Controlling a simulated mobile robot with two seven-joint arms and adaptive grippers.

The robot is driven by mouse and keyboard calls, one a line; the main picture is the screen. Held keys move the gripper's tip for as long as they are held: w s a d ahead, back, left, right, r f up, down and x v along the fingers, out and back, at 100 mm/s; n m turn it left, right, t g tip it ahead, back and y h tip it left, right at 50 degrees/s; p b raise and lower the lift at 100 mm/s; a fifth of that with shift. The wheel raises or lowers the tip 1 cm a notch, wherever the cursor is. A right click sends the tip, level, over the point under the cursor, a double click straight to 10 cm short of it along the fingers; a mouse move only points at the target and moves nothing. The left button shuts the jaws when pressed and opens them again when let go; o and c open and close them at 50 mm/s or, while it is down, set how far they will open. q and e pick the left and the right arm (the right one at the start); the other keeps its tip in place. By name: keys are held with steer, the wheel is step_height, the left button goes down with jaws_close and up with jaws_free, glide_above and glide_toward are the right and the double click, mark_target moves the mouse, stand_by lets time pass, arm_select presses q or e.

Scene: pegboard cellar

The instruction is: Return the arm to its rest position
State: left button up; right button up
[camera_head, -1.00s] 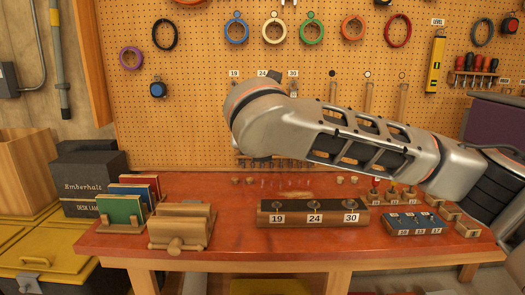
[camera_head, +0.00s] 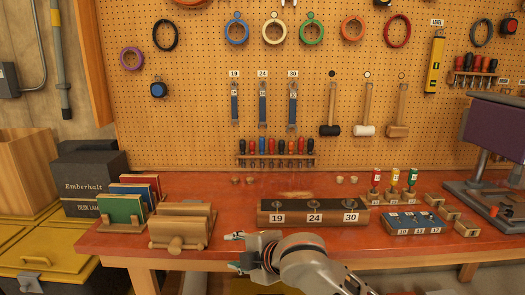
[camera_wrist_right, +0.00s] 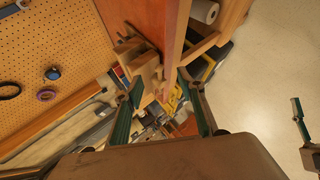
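My right arm comes in from the bottom edge of the head view, low in front of the bench. Its gripper (camera_head: 236,251) points left just off the bench's front edge, with its fingers spread and nothing between them. In the right wrist view the two teal-padded fingers (camera_wrist_right: 162,112) stand wide apart, with the wooden holder seen beyond them. A teal-padded finger at the right edge of that view looks like part of my left gripper (camera_wrist_right: 300,125). The rest of it is cut off, and it does not show in the head view.
The red-topped bench (camera_head: 330,245) carries a wooden holder (camera_head: 180,230), a block marked 19, 24, 30 (camera_head: 314,212) and a blue tray (camera_head: 415,223). Wrenches (camera_head: 263,105) and mallets (camera_head: 367,110) hang on the pegboard (camera_head: 200,80). Yellow-lidded bins (camera_head: 50,245) stand left.

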steer(key=s+d+f+m+t, duration=0.1)
steer(key=s+d+f+m, duration=0.25)
steer(key=f, duration=0.35)
steer(key=s+d+f+m+h, duration=0.1)
steer(key=s+d+f+m, duration=0.1)
steer(key=d+f+m, duration=0.4)
steer(key=s+d+f+m+t, duration=0.1)
steer(key=s+d+f+m, duration=0.2)
steer(key=f, duration=0.4)
steer(key=s+d+f+m+h, duration=0.2)
steer(key=s+d+f+m, duration=0.1)
steer(key=s+d+f, duration=0.3)
steer(key=s+d+f+m+h, duration=0.2)
steer(key=s+d+f, duration=0.4)
steer(key=s, duration=0.5)
steer(key=d+m, duration=0.1)
steer(key=d, duration=0.1)
steer(key=shift+d, duration=0.3)
